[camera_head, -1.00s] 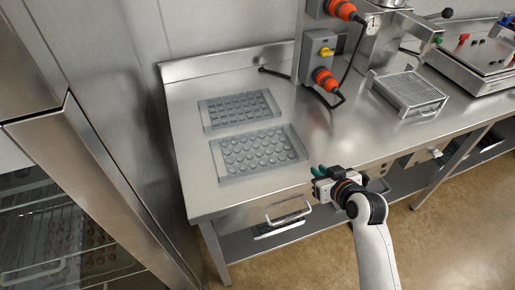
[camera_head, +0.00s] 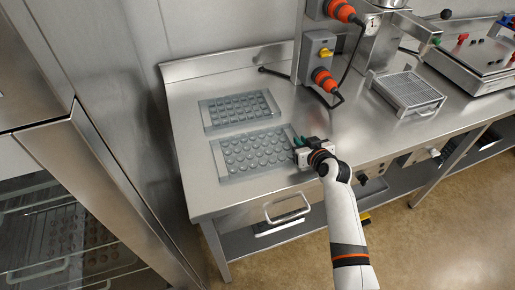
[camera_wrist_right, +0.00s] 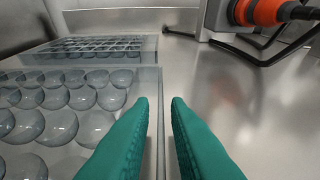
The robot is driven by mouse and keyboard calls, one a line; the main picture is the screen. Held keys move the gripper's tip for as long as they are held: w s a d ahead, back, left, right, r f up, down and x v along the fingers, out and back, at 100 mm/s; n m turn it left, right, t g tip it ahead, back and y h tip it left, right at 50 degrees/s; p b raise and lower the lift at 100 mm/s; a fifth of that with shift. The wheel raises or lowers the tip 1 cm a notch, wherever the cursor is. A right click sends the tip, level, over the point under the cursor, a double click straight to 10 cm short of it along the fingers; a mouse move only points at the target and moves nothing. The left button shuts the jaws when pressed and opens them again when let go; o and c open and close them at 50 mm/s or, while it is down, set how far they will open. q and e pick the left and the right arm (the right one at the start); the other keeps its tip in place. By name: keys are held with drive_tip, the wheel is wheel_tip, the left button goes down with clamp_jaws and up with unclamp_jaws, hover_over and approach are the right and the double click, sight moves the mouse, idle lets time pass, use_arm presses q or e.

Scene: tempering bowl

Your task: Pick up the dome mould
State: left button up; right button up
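A clear mould with rows of round domes (camera_head: 228,168) lies flat on the steel table, nearest its front edge; it fills the left of the right wrist view (camera_wrist_right: 150,85). A second clear mould (camera_head: 207,122) with smaller shapes lies behind it, also in the wrist view (camera_wrist_right: 152,43). I cannot tell for certain which one is called the dome mould. My right gripper (camera_head: 298,141) is at the right edge of the front mould. Its green fingers (camera_wrist_right: 160,103) are apart, with the mould's edge between them in the picture. Contact cannot be told. My left gripper is out of view.
A control box with orange plugs (camera_head: 318,48) stands at the back, cable hanging. A wire-topped tray (camera_head: 408,90) sits further right on the steel table (camera_head: 345,125). A steel cabinet (camera_head: 95,150) closes off the left. The table right of the moulds is clear.

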drive_tip(key=shift+w+a+f, duration=0.1)
drive_tip(key=shift+w+f, duration=0.25)
drive_tip(key=shift+w, duration=0.3)
drive_tip(key=shift+r, duration=0.1)
clamp_jaws()
